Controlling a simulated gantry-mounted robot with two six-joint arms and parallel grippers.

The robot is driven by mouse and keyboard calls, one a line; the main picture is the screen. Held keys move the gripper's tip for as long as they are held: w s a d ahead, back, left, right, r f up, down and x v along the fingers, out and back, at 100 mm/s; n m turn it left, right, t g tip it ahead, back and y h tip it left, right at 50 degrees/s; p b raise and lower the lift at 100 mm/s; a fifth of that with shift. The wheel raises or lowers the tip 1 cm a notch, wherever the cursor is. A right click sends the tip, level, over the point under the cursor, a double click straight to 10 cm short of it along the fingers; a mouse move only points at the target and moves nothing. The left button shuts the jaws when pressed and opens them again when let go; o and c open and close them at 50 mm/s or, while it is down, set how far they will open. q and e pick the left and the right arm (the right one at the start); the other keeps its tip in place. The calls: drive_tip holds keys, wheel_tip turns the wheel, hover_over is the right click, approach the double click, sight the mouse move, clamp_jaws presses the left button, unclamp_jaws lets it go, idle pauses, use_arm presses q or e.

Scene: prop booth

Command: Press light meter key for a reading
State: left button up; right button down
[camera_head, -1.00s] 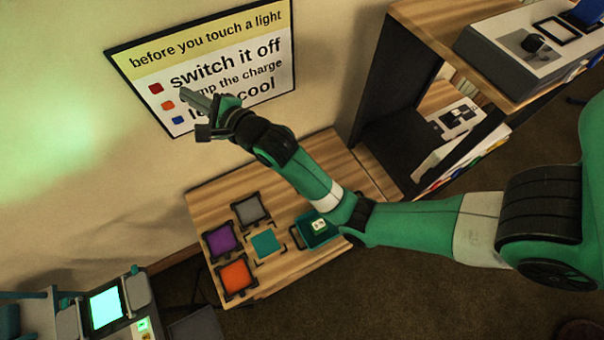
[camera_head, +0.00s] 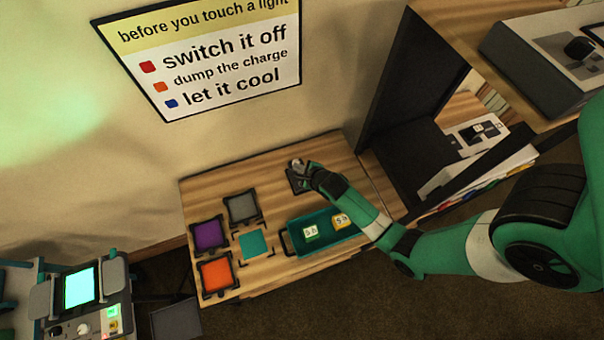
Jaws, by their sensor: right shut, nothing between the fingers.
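My right gripper (camera_head: 298,167) is shut and empty. It is over the back part of the wooden table (camera_head: 240,180), at a small dark flat item (camera_head: 294,184) that it partly covers. I cannot tell whether this item is the light meter, or whether the fingertips touch it. No key can be made out there. My left gripper is not in view.
A teal tray (camera_head: 285,244) on the table holds small pale labelled blocks. Purple (camera_head: 208,235), orange (camera_head: 216,275) and grey (camera_head: 241,208) framed squares and a teal square (camera_head: 254,244) lie left. A lit-screen device (camera_head: 80,287) stands lower left; a shelf (camera_head: 405,90) stands right.

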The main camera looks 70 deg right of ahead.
drive_tip(key=shift+s+d+f, duration=0.2)
drive_tip(key=shift+s+f, duration=0.25)
drive_tip(key=shift+s+d+f, duration=0.2)
drive_tip(key=shift+s+f, duration=0.2)
drive_tip(key=shift+s, duration=0.05)
drive_tip(key=shift+f+b, duration=0.1)
drive_tip(key=shift+b, duration=0.2)
wheel_tip(320, 180, down, 9)
drive_tip(key=b, duration=0.7)
drive_tip(key=shift+r+b, duration=0.2)
drive_tip(key=shift+b, duration=0.2)
idle(0.6)
drive_tip(key=shift+f+b, duration=0.4)
drive_tip(key=shift+f, duration=0.05)
